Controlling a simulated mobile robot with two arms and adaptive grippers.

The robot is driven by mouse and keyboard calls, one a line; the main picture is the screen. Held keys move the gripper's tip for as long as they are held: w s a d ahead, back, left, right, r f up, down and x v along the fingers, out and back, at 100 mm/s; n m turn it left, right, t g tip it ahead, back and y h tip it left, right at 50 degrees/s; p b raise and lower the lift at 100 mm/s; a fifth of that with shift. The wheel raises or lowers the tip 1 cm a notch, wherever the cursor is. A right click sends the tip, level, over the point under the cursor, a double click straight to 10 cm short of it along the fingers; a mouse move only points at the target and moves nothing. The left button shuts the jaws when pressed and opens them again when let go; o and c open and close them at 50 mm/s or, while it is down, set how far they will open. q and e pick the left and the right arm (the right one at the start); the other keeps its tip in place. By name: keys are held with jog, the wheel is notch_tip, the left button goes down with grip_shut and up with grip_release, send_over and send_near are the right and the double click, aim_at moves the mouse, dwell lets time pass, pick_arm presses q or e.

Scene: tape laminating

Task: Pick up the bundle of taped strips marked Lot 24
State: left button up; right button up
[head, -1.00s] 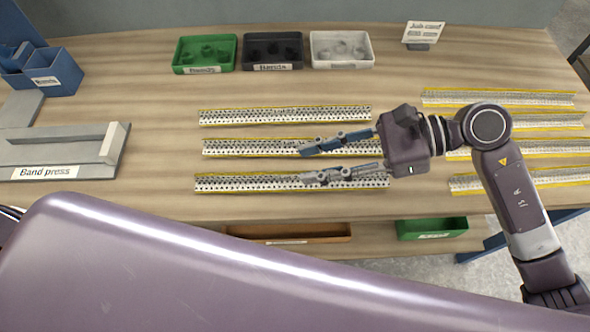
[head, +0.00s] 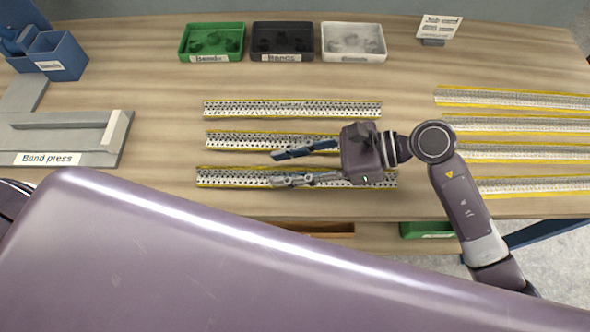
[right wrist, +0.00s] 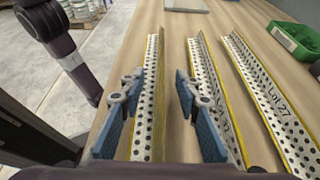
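Three long perforated strips with yellow edges lie side by side in mid-table in the head view: a far one (head: 293,108), a middle one (head: 230,139) and a near one (head: 225,177). In the right wrist view the far strip (right wrist: 262,85) reads "Lot 27"; I see no Lot 24 mark on any strip. My right gripper (head: 273,168) is open and empty, low over the near and middle strips. In the right wrist view its fingers (right wrist: 158,78) stand either side of the near strip (right wrist: 151,85), with the middle strip (right wrist: 206,75) beyond the right finger. My left gripper is out of view.
Several more strips (head: 520,124) lie at the right. A grey band press (head: 60,135) and blue bin (head: 58,58) are at the left.

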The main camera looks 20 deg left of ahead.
grip_shut()
jog(key=shift+r, duration=0.1)
dwell(0.5)
